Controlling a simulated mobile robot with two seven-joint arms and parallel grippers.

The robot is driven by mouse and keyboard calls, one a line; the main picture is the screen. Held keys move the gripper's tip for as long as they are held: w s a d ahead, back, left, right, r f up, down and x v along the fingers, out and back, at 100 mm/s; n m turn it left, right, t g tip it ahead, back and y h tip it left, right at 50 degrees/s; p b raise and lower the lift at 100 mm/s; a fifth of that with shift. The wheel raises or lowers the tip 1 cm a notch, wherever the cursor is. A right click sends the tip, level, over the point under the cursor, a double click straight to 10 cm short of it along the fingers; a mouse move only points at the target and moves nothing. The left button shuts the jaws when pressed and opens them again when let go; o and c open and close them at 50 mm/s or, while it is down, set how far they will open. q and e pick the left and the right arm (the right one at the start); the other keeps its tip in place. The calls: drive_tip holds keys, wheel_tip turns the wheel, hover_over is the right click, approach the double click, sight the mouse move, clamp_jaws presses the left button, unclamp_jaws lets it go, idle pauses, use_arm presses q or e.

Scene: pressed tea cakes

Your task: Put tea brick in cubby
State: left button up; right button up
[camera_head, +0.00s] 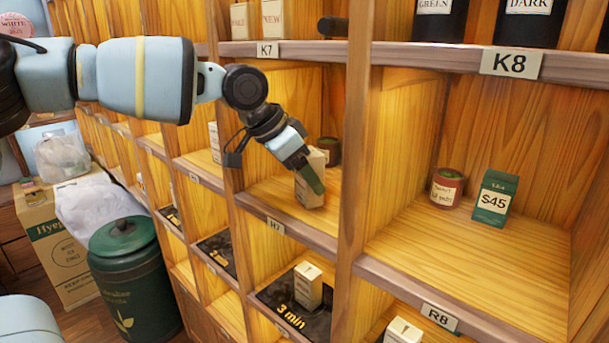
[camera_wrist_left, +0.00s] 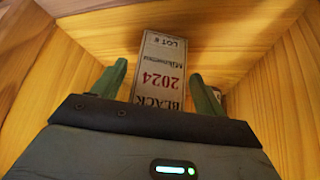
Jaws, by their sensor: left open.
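My left gripper (camera_head: 312,172) reaches into this cubby, and one green finger shows in front of the box. In the left wrist view the tea brick (camera_wrist_left: 160,68) reads "BLACK 2024" and lies between the two green fingers of my left gripper (camera_wrist_left: 160,88). The fingers are spread, with a visible gap on each side of the box. The lower end of the box is hidden behind the gripper body. My right gripper is not in view.
A dark round tin (camera_head: 329,150) stands behind the box. A wooden divider (camera_head: 355,150) separates this cubby from a wider one with a red tin (camera_head: 446,188) and a green $45 box (camera_head: 495,197). Another pale box (camera_head: 308,285) stands on the shelf below.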

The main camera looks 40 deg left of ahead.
use_arm(q)
drive_tip(key=v, duration=0.7)
